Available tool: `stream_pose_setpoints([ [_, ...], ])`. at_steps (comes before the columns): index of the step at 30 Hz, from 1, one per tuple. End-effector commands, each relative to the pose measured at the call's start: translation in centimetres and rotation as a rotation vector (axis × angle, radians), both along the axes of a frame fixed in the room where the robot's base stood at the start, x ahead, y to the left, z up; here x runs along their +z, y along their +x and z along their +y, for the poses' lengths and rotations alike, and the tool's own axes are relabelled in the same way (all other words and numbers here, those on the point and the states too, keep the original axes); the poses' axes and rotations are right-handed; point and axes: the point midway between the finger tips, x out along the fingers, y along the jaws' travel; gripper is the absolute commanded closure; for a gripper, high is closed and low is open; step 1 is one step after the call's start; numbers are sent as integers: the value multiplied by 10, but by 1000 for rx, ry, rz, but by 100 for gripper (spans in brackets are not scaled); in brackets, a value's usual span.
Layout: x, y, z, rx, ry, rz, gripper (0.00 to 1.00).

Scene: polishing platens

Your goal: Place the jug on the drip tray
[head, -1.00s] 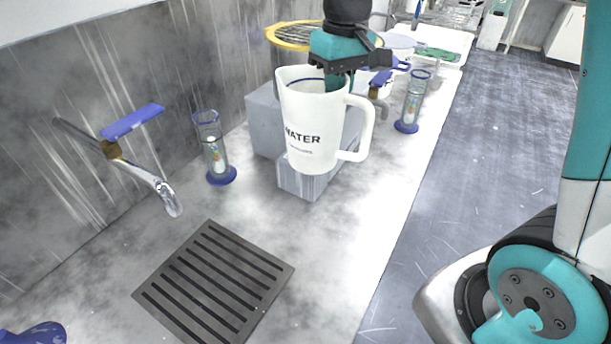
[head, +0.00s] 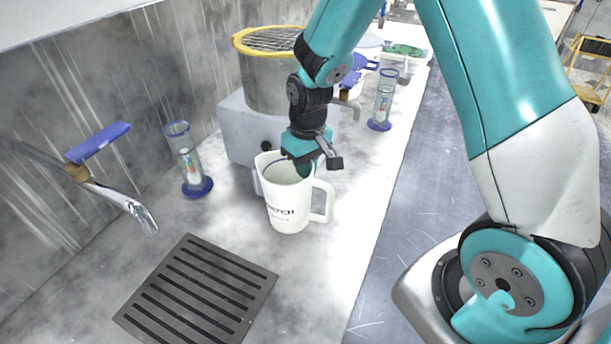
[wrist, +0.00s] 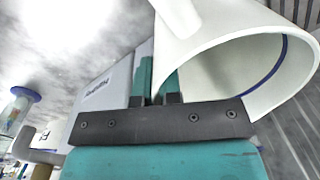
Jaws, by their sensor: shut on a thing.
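The white jug (head: 287,209) with dark lettering and a blue band inside its rim hangs from my gripper (head: 303,170) in the head view. My gripper is shut on the jug's rim from above, and the fingertips are partly hidden inside it. In the wrist view the jug's mouth (wrist: 235,60) fills the upper right, with the fingers (wrist: 157,82) at its wall. The jug looks roughly upright, close to the counter; I cannot tell whether it touches. The dark slotted drip tray (head: 203,298) lies empty on the counter, nearer and to the left of the jug.
A tap (head: 125,202) with a blue lever reaches out left of the tray. A measuring cylinder (head: 188,160) stands behind the tray. A grey unit (head: 240,128) bearing a yellow-rimmed pot (head: 262,75) stands behind the jug. The counter between jug and tray is clear.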

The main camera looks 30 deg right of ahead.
Motion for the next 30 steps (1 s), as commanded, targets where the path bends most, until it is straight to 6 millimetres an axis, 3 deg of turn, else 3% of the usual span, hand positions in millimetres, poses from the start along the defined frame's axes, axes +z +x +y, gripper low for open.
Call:
stream_pose_setpoints([
  [9,-36,0,0,0,0,2,100],
  [20,-41,0,0,0,0,-1,100],
  [24,-40,0,0,0,0,0,70],
  [30,-40,0,0,0,0,0,70],
])
